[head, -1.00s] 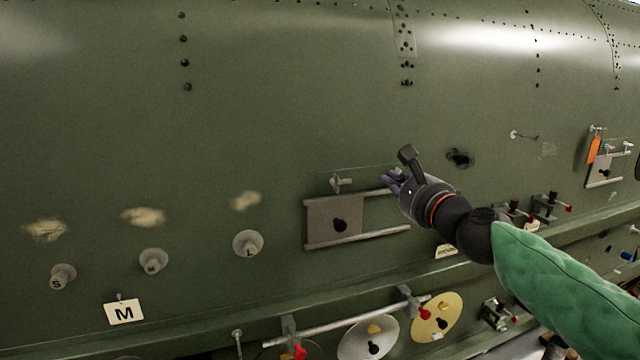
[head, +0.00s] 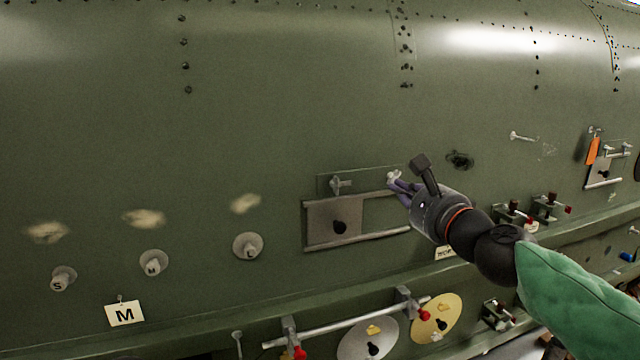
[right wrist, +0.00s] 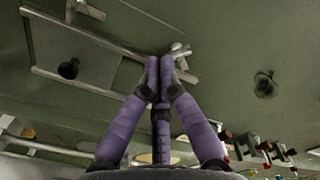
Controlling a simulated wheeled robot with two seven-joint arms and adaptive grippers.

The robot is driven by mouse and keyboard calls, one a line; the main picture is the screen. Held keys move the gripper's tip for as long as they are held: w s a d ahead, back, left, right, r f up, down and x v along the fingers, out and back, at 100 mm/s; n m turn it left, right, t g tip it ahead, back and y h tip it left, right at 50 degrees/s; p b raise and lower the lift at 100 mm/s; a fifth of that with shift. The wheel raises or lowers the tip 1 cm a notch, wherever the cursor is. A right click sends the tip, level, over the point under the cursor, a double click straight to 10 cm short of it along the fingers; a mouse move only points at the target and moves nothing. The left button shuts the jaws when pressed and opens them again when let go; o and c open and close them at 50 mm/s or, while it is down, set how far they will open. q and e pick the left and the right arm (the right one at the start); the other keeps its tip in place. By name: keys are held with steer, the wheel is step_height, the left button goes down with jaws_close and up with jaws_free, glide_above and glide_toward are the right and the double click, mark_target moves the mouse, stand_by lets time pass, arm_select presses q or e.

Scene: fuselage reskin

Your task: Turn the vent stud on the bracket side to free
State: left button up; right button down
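The vent panel (head: 318,214) is a grey plate between two rails on the green skin. A pale stud (head: 340,184) with a crossbar sits above the plate at the left. A second pale stud (head: 393,175) sits above the right end of the rails and shows in the right wrist view (right wrist: 179,50). My right gripper (head: 395,186) is at this right stud, its purple fingers (right wrist: 160,65) drawn together at the tips. They partly cover the stud; I cannot tell whether they touch it. No stud shows between them. My left gripper is out of view.
Red-handled clamps (head: 515,212) stand on the ledge to the right. A round dark hole (head: 460,160) is right of my gripper. Below are a rod with discs (head: 436,318).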

steer(key=shift+v, duration=0.9)
